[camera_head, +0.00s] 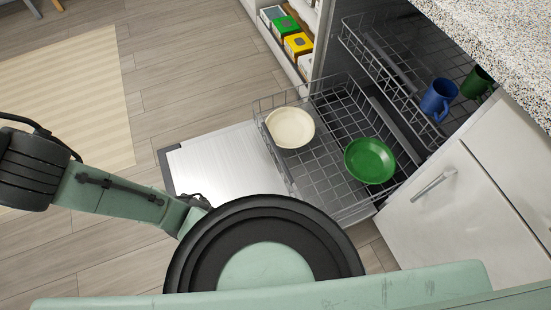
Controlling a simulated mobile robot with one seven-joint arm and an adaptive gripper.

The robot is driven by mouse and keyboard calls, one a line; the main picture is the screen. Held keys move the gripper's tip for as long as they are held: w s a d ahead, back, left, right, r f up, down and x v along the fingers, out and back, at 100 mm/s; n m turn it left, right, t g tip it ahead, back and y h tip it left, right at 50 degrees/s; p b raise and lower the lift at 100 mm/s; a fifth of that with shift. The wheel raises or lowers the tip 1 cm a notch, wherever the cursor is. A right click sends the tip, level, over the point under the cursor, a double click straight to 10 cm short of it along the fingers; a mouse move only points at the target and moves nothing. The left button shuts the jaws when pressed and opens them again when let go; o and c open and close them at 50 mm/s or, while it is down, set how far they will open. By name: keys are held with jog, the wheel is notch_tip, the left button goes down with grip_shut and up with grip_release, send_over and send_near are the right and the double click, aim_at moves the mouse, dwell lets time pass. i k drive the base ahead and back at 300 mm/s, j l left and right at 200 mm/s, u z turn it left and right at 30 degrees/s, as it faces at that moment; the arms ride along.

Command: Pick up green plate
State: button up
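The green plate (369,160) is a round, shallow dish. It rests on the right part of the pulled-out lower rack (322,148) of the open dishwasher, with its top facing up. No other dish covers it. A cream plate (290,127) sits on the left part of the same rack, apart from the green one. My arm's links show at the left and bottom, away from the plate. My gripper is not in view.
The open dishwasher door (217,167) lies below the rack. The upper rack (398,73) holds a blue mug (438,98) and a green mug (476,82). A white cabinet (461,203) and speckled countertop (497,45) stand at right. Boxes (297,45) fill a low shelf.

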aim_at(370, 161)
jog(key=z, duration=1.05)
